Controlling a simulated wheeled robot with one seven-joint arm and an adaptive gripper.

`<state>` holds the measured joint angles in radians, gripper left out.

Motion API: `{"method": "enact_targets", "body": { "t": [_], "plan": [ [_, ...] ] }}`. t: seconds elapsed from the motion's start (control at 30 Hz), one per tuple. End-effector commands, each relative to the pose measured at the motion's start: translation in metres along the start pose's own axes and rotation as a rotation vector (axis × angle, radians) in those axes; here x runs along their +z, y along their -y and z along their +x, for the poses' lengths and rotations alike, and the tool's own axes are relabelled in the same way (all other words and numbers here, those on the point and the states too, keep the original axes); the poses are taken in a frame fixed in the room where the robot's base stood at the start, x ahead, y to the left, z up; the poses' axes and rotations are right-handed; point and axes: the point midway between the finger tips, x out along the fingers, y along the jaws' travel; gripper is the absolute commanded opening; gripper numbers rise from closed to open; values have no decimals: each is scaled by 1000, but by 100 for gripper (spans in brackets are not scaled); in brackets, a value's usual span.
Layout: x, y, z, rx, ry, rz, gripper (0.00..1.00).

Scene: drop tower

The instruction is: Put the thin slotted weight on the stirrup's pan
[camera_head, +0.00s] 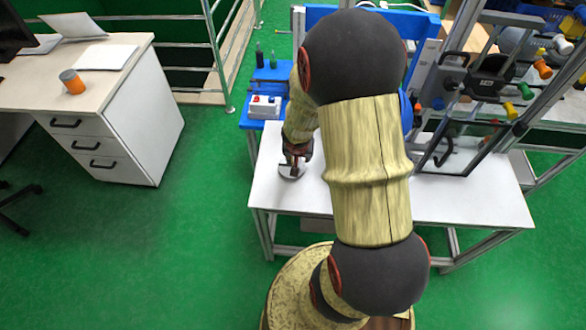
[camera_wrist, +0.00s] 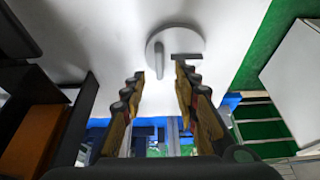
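A light grey round disc, seemingly the thin slotted weight (camera_wrist: 170,38), lies on the white table. In the wrist view it carries a raised, rounded grey bar, and a dark narrow strip, perhaps its slot, shows at its right. My gripper (camera_wrist: 158,76) is open, its fingers spread at the near side of the disc with nothing visible gripped between them. In the head view my gripper (camera_head: 295,160) is over the table's left part, just above the disc (camera_head: 291,171) and partly covering it. I cannot make out the stirrup or its pan in either view.
The white table (camera_head: 450,205) is bare to the right of my arm. A metal frame with a black device (camera_head: 487,85) and a clear panel stands at its right. A blue bench (camera_head: 272,75) with a small white box (camera_head: 264,107) adjoins behind. A desk (camera_head: 130,60) stands left.

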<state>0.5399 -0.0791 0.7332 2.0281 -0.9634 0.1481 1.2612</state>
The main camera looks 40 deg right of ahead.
Motion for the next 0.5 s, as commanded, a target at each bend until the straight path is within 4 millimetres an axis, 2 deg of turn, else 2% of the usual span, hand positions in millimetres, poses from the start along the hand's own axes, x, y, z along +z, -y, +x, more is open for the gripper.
{"method": "enact_targets", "body": {
  "t": [0.3,0.5],
  "plan": [
    [4,-1,45,1,1,-2,30],
    [2,-1,51,0,0,-2,30]
  ]
}}
